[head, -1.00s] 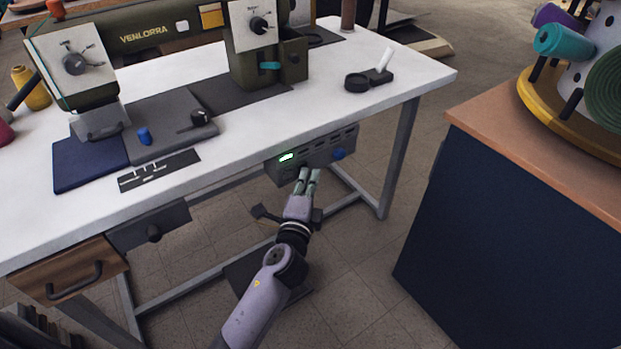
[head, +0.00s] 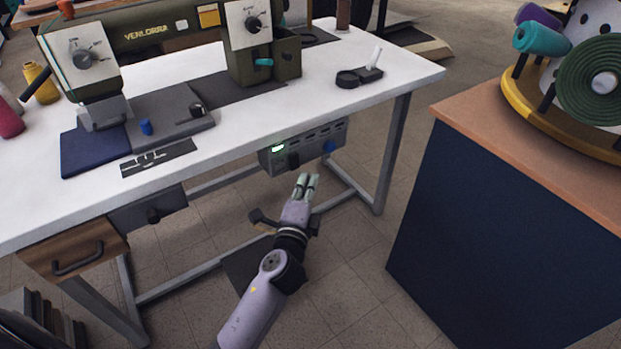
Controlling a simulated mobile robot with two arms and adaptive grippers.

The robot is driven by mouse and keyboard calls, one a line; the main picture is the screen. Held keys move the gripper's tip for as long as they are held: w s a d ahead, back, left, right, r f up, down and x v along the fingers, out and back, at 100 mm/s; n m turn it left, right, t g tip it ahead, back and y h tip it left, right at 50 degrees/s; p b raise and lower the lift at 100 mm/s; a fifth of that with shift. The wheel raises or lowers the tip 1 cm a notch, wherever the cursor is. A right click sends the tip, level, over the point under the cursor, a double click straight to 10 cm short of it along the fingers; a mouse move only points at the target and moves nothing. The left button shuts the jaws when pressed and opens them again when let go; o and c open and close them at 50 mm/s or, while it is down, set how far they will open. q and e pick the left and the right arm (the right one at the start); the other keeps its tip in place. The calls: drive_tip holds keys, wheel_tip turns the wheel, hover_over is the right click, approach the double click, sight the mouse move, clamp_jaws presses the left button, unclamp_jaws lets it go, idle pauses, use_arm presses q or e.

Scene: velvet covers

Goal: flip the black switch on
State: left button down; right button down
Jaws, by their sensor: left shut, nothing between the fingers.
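The grey control box (head: 310,138) hangs under the right part of the table's front edge. A small black switch (head: 293,160) shows on its front face, between a lit green-white indicator (head: 278,149) on the left and a blue knob (head: 330,146) on the right. I cannot tell the switch's exact position at this size. My left gripper (head: 307,180) is shut and empty. Its pale fingertips are just below the box in the picture and look apart from it. My right gripper is out of view.
The white table (head: 385,85) carries a green sewing machine (head: 150,32). A metal leg (head: 391,150) stands right of the box. A dark blue cabinet (head: 500,240) with a wooden top is at the right. Tiled floor lies open between them.

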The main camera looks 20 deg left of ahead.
use_arm(q)
drive_tip(key=s, duration=0.7)
drive_tip(key=shift+s+d+r, duration=0.2)
drive_tip(key=shift+s+d, duration=0.1)
drive_tip(key=shift+d, duration=0.05)
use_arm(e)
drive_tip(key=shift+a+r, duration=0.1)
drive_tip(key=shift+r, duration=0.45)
